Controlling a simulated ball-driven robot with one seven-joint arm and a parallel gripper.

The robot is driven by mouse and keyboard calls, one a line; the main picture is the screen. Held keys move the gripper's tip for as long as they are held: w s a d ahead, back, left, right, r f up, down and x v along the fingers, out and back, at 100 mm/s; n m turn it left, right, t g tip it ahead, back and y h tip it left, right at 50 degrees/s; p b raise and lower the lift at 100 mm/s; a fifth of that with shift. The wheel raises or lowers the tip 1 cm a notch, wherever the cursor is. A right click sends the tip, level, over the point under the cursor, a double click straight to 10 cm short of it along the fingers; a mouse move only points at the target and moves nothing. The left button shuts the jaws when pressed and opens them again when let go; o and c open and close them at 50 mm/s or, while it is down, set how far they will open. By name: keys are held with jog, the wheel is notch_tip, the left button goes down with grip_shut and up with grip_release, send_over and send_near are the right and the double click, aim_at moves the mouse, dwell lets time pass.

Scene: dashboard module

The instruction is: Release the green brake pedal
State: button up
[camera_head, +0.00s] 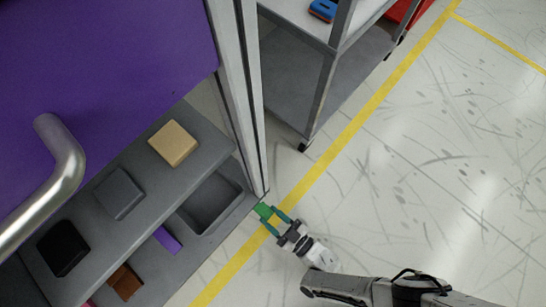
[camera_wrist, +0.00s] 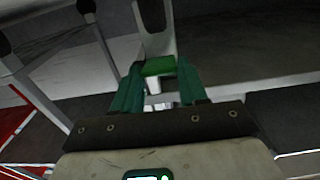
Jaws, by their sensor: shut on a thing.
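The green brake pedal (camera_head: 264,210) sits low at the foot of the grey upright post, close to the floor. My gripper (camera_head: 275,217) is at it, with its two green fingers on either side of the pedal. In the wrist view the pedal (camera_wrist: 159,66) lies between the fingertips of my gripper (camera_wrist: 160,78), and the jaws are closed on it. The pedal's mounting behind the fingers is mostly hidden.
A purple panel (camera_head: 100,60) with a metal handle (camera_head: 66,165) is at the left. Grey shelves (camera_head: 190,130) hold several blocks. A grey cart (camera_head: 290,85) stands at the top. The floor (camera_head: 440,150) at the right is clear.

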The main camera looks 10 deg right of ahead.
aim_at(260, 207)
jog(key=shift+d+r+g+p, duration=0.1)
jog(key=shift+r+g+p, duration=0.4)
jog(key=shift+p, duration=0.85)
notch_tip(260, 207, up, 3)
jog(key=g+h+p, duration=0.3)
jog(key=p, duration=0.7)
jog(key=shift+w+f+g, duration=0.1)
jog(key=shift+f+g, duration=0.05)
jog(key=shift+g, duration=0.25)
jog(key=shift+f, duration=0.1)
jog(key=o, duration=1.1)
jog(key=shift+a, duration=0.2)
jog(key=shift+c, duration=0.2)
